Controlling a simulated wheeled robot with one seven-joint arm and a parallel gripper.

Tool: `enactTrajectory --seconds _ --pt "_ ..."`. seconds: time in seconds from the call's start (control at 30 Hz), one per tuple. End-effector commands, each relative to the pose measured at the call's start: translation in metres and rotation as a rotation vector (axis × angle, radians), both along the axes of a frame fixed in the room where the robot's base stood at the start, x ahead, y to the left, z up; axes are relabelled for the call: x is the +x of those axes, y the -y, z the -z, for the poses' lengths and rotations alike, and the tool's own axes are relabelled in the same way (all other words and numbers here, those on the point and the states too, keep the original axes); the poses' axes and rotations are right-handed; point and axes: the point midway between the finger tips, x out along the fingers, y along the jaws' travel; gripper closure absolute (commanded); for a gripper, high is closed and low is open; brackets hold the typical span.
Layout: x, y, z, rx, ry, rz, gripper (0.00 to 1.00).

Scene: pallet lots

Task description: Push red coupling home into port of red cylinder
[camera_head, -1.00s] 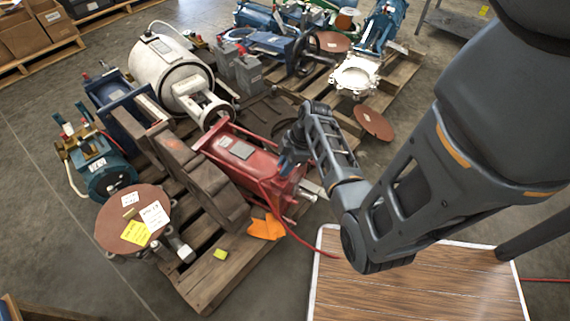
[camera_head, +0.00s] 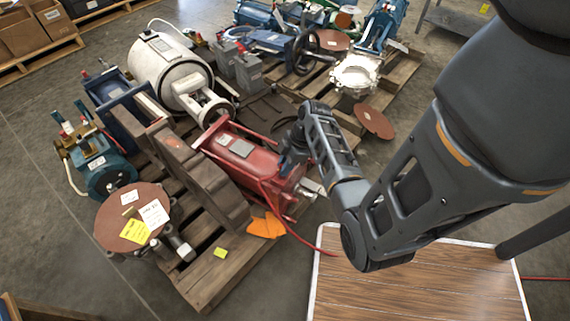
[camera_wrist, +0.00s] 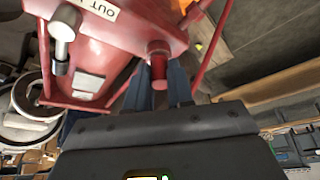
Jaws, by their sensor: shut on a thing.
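The red cylinder (camera_head: 228,165) lies on the wooden pallet in the middle of the head view. Its red end plate (camera_wrist: 112,28) fills the upper left of the wrist view and bears an upside-down "OUT" label. My gripper (camera_head: 290,160) is at the cylinder's near right end, partly hidden by my own arm in the head view. In the wrist view my gripper (camera_wrist: 160,88) is shut on the red coupling (camera_wrist: 159,68), which stands between the fingertips. The coupling's far end meets the cylinder's end plate. The port is hidden behind it, so I cannot tell how deep it sits.
A red hose (camera_head: 290,233) runs from near the cylinder to the floor. An orange cloth-like piece (camera_head: 266,227) lies near the pallet's edge. A wood-topped platform (camera_head: 420,285) is at lower right.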

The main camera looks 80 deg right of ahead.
Motion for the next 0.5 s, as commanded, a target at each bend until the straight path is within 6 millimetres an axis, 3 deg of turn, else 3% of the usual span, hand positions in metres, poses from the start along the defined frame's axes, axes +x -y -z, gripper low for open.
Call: enactTrajectory --seconds 0.03,0.07,0.1,0.37,0.5 --pt "0.0001 0.0001 0.0019 0.0 0.0 0.0 1.0" --pt "0.0001 0.0001 0.0014 -0.001 0.0 0.0 0.76" --pt "0.0001 0.0001 0.0011 -0.001 0.0 0.0 0.72" --pt "0.0 0.0 0.0011 0.0 0.0 0.0 0.48" --pt "0.0001 0.0 0.001 0.0 0.0 0.0 0.48"
